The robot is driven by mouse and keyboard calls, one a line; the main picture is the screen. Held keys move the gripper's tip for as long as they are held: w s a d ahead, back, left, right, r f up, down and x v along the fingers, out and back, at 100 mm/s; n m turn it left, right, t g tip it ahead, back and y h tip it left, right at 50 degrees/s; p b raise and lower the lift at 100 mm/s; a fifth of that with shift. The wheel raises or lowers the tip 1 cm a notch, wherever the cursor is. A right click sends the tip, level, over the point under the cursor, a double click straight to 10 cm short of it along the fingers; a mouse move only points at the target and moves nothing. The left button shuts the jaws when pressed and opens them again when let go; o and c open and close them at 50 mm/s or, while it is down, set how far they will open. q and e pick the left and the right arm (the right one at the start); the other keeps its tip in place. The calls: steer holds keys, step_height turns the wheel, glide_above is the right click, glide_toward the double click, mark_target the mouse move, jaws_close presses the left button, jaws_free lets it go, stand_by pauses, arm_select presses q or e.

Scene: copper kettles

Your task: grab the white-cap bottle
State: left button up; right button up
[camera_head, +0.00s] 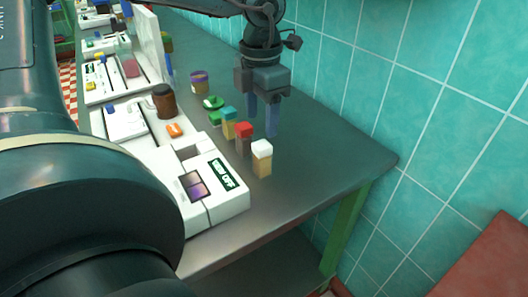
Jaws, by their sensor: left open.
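The white-cap bottle (262,158) is a small square bottle with a tan body and a white cap. It stands upright on the grey table (300,165), the nearest of a short row of capped bottles. My left gripper (262,121) points down with its two blue fingers apart and nothing between them. It appears just beyond the white-cap bottle in the picture, apart from it. I cannot tell exactly how high the fingertips are above the table. My right gripper is not in view.
A red-cap bottle (243,138) and a teal-cap bottle (228,123) stand close behind the white-cap one, with green-capped items beyond. A white machine (215,195) lies to the left. A teal tiled wall (400,80) borders the table's right side. The table's near right corner is clear.

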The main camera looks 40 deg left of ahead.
mark_target(262, 144)
arm_select(q)
step_height(262, 144, down, 8)
steer(key=shift+f, duration=0.1)
stand_by(0.4)
steer(key=c, duration=1.1)
